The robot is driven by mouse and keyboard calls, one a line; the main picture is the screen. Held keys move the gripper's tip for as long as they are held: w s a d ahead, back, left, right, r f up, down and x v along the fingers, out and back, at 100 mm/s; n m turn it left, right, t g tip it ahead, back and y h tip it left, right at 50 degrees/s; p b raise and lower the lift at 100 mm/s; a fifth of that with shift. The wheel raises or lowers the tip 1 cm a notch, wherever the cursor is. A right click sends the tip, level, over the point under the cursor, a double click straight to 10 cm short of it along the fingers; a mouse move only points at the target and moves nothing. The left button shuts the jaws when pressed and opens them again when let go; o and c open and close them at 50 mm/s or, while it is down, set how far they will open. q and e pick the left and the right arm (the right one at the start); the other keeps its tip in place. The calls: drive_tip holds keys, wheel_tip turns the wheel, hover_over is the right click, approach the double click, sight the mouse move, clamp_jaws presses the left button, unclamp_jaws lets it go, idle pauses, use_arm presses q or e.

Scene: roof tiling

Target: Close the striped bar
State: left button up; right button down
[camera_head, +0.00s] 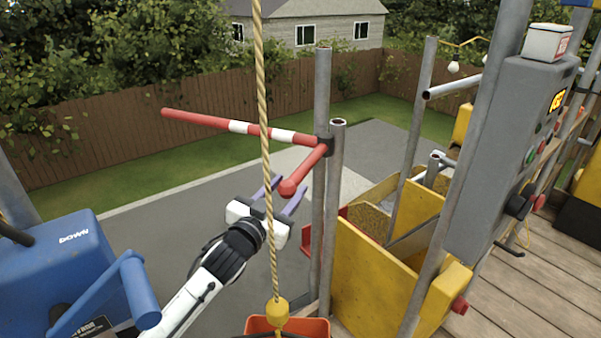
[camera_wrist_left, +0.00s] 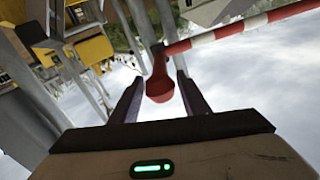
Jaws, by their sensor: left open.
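The striped bar (camera_head: 240,127) is red and white. It is hinged on a grey metal post (camera_head: 322,100) and sticks out to the left, away from the deck. A red arm with a rounded knob (camera_head: 290,187) extends from the same hinge toward me. My left gripper (camera_head: 285,194) is open, with its fingers on either side of the knob. In the left wrist view the knob (camera_wrist_left: 160,88) sits between the two open fingers, with no clear contact, and the striped bar (camera_wrist_left: 240,27) runs off to the upper right. My right gripper is not in view.
A rope (camera_head: 266,150) hangs in front of my left wrist, down to an orange bucket (camera_head: 318,326). A blue lever box (camera_head: 65,260) is at the left. A grey control panel (camera_head: 510,150) and yellow boards (camera_head: 365,265) stand at the right by the wooden deck (camera_head: 505,295).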

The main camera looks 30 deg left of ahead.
sight(300, 175)
use_arm(q)
drive_tip(key=w, duration=0.5)
drive_tip(key=shift+w, duration=0.95)
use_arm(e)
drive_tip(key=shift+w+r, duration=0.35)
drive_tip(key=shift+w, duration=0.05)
